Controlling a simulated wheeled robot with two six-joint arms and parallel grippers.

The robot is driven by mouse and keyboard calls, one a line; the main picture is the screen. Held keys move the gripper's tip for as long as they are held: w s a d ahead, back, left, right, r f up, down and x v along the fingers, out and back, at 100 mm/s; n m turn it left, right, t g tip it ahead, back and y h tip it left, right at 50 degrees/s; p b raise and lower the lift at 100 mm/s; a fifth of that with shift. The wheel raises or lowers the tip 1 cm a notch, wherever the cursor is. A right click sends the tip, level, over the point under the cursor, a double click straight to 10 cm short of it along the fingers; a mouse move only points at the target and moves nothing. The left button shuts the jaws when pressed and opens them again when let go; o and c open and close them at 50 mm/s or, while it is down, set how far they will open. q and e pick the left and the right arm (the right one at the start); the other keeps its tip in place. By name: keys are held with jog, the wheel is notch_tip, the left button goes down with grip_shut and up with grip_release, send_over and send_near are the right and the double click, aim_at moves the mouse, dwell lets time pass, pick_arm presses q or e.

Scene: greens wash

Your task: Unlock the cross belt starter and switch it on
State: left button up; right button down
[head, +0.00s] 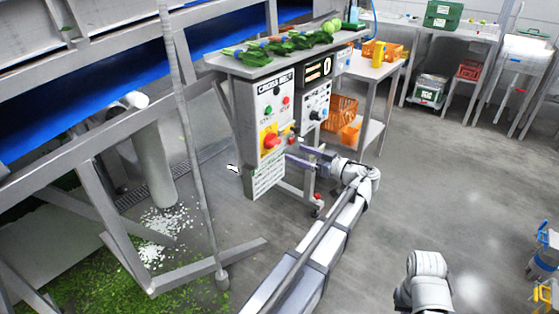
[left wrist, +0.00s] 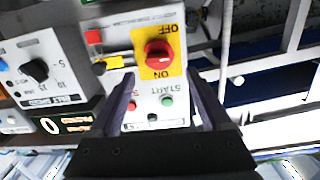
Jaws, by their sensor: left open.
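The cross belt starter (head: 272,105) is an upright light-grey box labelled CROSS BELT. Its red rotary switch (head: 270,141) sits on a yellow plate marked OFF and ON, and shows upside down in the left wrist view (left wrist: 158,54). I cannot tell its exact setting. Beside the plate are a small red block (left wrist: 93,36), perhaps a padlock, and a yellow tag (left wrist: 113,62). My left gripper (head: 306,157) is open and empty, to the right of the starter; in the left wrist view its fingers (left wrist: 164,88) frame the start button (left wrist: 167,101). My right gripper is out of view.
A second panel with a black speed knob (left wrist: 36,70) adjoins the starter. Leafy greens (head: 290,43) lie on the shelf above. A side table (head: 372,68) holds orange crates.

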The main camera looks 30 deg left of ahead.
aim_at(278, 143)
pick_arm(q)
jog(key=shift+n+y, duration=0.3)
jog(key=shift+w+a+r, duration=0.1)
jog(key=shift+w+a, duration=0.1)
jog(key=shift+a, duration=1.2)
jog(key=shift+w+a+r, duration=0.1)
jog(key=shift+w+a, duration=0.05)
jog(key=shift+a, duration=1.3)
jog(key=shift+w+a, duration=0.2)
jog(key=shift+a, duration=1.2)
grip_shut()
